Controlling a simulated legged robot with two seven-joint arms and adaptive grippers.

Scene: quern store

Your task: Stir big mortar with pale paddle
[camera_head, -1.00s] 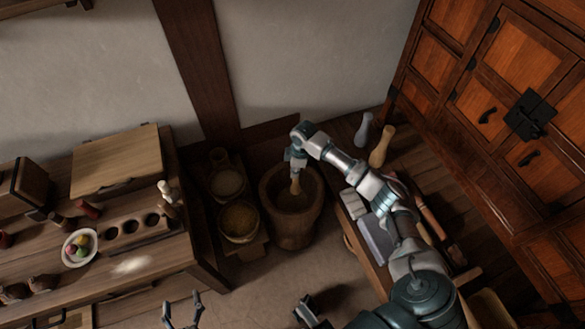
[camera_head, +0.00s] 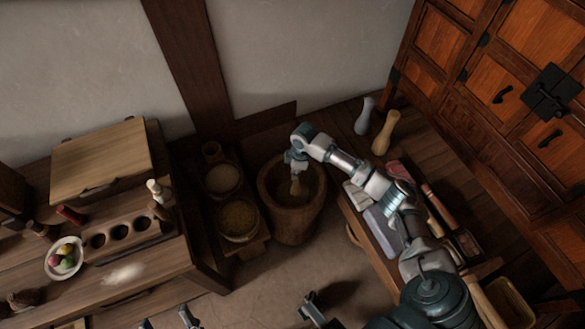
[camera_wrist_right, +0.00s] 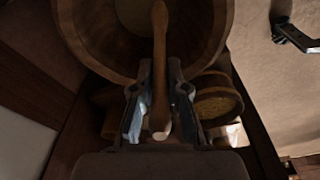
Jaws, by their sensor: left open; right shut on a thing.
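The big mortar (camera_head: 291,226) is a deep brown wooden tub on the floor, between the low bench and the grain baskets. The pale paddle (camera_head: 296,187) points down into its opening. My right gripper (camera_head: 296,168) is shut on the paddle above the mortar. In the right wrist view, the paddle (camera_wrist_right: 160,62) runs between the fingers (camera_wrist_right: 158,98) and over the mortar's hollow (camera_wrist_right: 82,38). The mortar's contents and the paddle's lower tip are hard to make out. My left gripper (camera_head: 167,321) is open at the bottom edge of the head view, mostly cut off and away from the mortar.
Two filled baskets (camera_head: 239,238) stand left of the mortar. A wooden table (camera_head: 165,262) with a bowl of coloured balls (camera_head: 50,258) is at left. Right of the mortar is a low bench (camera_head: 375,255) with tools. A grey bottle-shaped piece (camera_head: 364,118) and a tan one (camera_head: 384,134) stand behind.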

